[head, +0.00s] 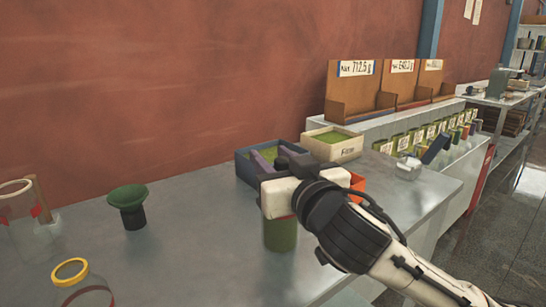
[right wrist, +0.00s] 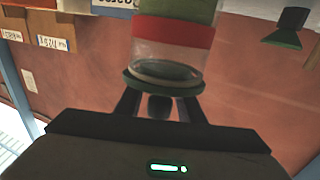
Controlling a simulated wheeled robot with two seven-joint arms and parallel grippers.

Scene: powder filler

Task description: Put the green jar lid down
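A jar with green contents (head: 281,234) stands on the metal table under my right gripper. In the right wrist view, which is upside down, its clear upper part and red band (right wrist: 172,32) show. The dark green jar lid (right wrist: 137,86) is at the jar's mouth, between the fingertips of my right gripper (right wrist: 159,103). Both fingers appear to touch the lid's rim, so the gripper looks shut on it. Whether the lid is seated on the jar I cannot tell. The gripper hides the lid in the head view. My left gripper is not in view.
A dark green funnel (head: 128,206) stands left of the jar. A glass jar (head: 32,235) and a yellow-rimmed jar (head: 77,285) are at the far left. A blue bin (head: 246,171) and a cream bin (head: 334,151) stand behind. The table between funnel and jar is clear.

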